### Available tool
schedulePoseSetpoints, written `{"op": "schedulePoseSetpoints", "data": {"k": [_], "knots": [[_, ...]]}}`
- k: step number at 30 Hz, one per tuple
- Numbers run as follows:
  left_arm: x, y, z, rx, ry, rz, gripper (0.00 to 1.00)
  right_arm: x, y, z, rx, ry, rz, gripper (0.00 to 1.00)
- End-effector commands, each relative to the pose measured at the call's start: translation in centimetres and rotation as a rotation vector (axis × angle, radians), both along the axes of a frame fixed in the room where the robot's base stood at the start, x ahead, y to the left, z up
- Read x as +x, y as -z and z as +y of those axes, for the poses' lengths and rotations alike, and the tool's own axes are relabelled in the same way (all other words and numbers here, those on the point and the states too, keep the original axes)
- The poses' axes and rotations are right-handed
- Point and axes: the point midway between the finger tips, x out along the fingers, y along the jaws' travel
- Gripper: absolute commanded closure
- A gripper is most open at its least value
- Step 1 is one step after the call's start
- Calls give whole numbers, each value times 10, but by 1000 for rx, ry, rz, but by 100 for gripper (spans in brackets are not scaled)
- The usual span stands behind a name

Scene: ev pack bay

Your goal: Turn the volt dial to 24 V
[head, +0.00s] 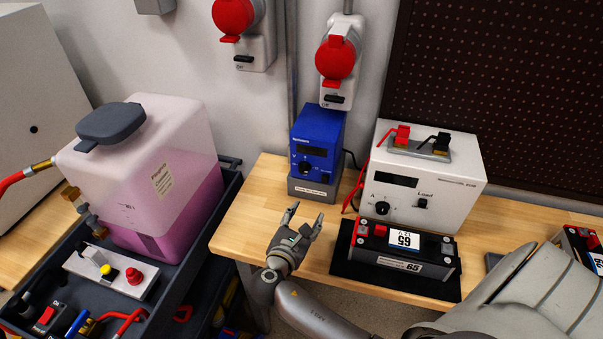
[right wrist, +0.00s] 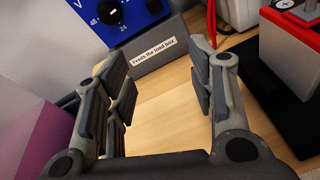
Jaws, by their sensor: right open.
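The volt dial (head: 305,167) is a black round knob on the front of a blue power supply (head: 318,130) on the wooden bench. In the right wrist view the volt dial (right wrist: 114,12) shows at the top, with marks 48, 24 and V around it; I cannot tell its setting surely. My right gripper (head: 305,215) is open and empty, in front of and below the blue box, apart from the dial. Its spread fingers (right wrist: 160,68) frame bare bench and the grey base in the wrist view. My left gripper is not in view.
The blue box stands on a grey base (right wrist: 160,45) labelled "Feeds the load box". A white load box (head: 425,165) and a black battery (head: 410,250) on a dark mat stand to the right. A cart with a pink-liquid tank (head: 140,170) is at left.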

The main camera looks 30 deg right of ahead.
Motion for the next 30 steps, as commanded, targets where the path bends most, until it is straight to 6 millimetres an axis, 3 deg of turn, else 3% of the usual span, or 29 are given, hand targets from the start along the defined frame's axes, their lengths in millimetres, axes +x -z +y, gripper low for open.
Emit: {"op": "schedulePoseSetpoints", "data": {"k": [3,6,11,24,30], "knots": [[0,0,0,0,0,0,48,24,-19,7,-213,-62,76,49],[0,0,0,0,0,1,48,35,-29,12,-332,-90,119,49],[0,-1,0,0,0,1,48,45,-36,12,-408,-105,146,49],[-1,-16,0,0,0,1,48,93,-38,-45,-409,-103,147,49],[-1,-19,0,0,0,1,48,108,-36,-62,-407,-104,147,49]]}}
